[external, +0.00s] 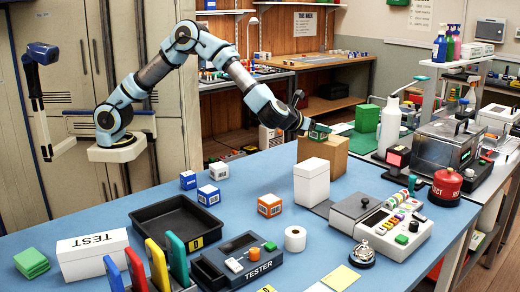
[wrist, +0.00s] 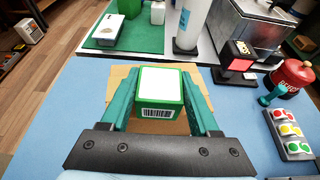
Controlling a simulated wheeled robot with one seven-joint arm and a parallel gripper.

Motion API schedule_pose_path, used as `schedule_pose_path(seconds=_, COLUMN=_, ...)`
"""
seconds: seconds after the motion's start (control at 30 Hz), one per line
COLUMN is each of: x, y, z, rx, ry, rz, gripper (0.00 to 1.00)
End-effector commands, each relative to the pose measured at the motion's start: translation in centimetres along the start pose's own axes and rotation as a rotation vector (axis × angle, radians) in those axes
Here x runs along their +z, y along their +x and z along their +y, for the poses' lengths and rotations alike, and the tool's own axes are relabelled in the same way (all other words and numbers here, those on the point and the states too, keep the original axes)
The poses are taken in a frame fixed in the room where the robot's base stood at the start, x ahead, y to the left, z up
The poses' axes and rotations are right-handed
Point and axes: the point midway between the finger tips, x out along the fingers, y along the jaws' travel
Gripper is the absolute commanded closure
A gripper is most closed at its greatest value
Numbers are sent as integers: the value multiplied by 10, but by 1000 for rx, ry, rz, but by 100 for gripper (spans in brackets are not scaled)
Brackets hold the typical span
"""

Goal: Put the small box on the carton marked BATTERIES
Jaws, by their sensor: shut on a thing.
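The small box (wrist: 160,92), green with a white top and a barcode, is between the two teal fingers of my gripper (wrist: 162,100) in the wrist view. My gripper is shut on it. In the external view my gripper (external: 318,131) is at the top of a brown cardboard carton (external: 328,160). The carton (wrist: 122,84) also shows beneath the small box in the wrist view. I cannot tell whether the box touches the carton's top. No BATTERIES marking is readable on the carton from these views.
A tall white box (external: 311,184) stands right in front of the carton. Several small boxes, such as an orange one (external: 270,205), a black tray (external: 178,225) and a tester (external: 240,257) are on the blue table. A white bottle (external: 389,126) stands to the right.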

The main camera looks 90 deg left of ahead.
Motion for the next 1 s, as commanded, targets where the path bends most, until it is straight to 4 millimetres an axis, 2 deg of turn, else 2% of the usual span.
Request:
schedule_pose_path(seconds=0.3, x=-4, y=1, z=-1, rx=-1, ry=-1, rz=-1, gripper=94)
schedule_pose_path(seconds=0.33, x=-2, y=0, z=0, rx=-1, ry=-1, rz=0, gripper=35)
schedule_pose_path(seconds=0.57, x=-2, y=0, z=0, rx=0, ry=0, rz=0, gripper=9)
schedule_pose_path(seconds=0.9, x=3, y=-1, z=0, rx=0, ry=-1, rz=0, gripper=8)
schedule_pose_path(seconds=1.0, x=0, y=-14, z=-2, rx=-3, ry=1, rz=-1, gripper=8)
